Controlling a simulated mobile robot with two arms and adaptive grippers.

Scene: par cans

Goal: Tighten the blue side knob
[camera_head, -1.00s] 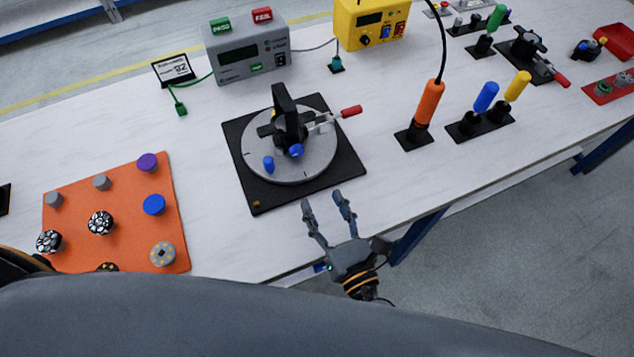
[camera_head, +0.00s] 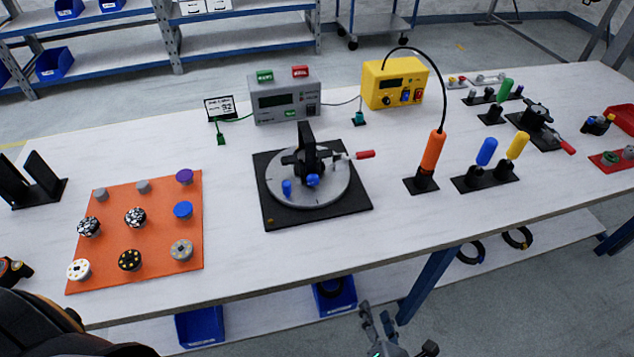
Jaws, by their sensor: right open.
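In the head view, a round grey turntable (camera_head: 330,192) sits on a black square base (camera_head: 285,219) at the middle of the table. A black fixture (camera_head: 307,150) stands upright on it, with a red-handled clamp (camera_head: 364,154) pointing right. Two blue knobs show at its front: one on the fixture's side (camera_head: 313,180) and one standing on the disc's left (camera_head: 287,188). My right gripper (camera_head: 377,312) is open and empty at the bottom edge, below and in front of the table, clear of the knobs. My left gripper cannot be made out.
An orange mat (camera_head: 150,218) with several round knobs lies left. A grey meter box (camera_head: 285,100) and a yellow power box (camera_head: 394,82) stand behind. An orange screwdriver (camera_head: 432,152) and blue and yellow drivers (camera_head: 487,151) stand right. White table (camera_head: 350,251) is clear in front.

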